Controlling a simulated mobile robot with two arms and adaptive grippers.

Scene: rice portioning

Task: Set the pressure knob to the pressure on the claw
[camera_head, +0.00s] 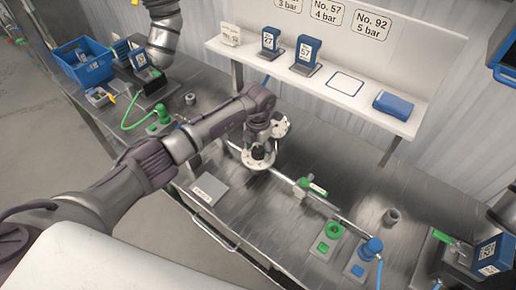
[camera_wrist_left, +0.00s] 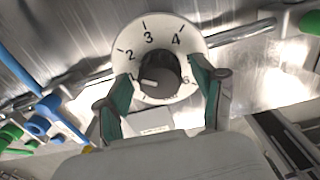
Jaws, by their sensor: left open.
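The pressure dial (camera_wrist_left: 150,28) has a white round face with 2, 3 and 4 readable, and a black knob (camera_wrist_left: 168,68) at its centre. A pale mark on the knob points left, below the 2, toward the part of the scale behind a finger. The dial also shows on the bench pipe in the head view (camera_head: 247,160). My left gripper (camera_wrist_left: 160,92) is open, with a green-padded finger on each side of the knob; contact is not clear. Blue claws marked 27 (camera_head: 270,40) and 57 (camera_head: 306,52) stand on the shelf.
Wall signs (camera_head: 325,12) pair No. 57 with 4 bar and No. 92 with 5 bar. A blue block (camera_head: 393,105) lies on the shelf (camera_head: 290,77). Green (camera_head: 313,187) and blue (camera_head: 371,247) fittings stand along the pipe. A grey plate (camera_head: 208,190) lies left of the dial.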

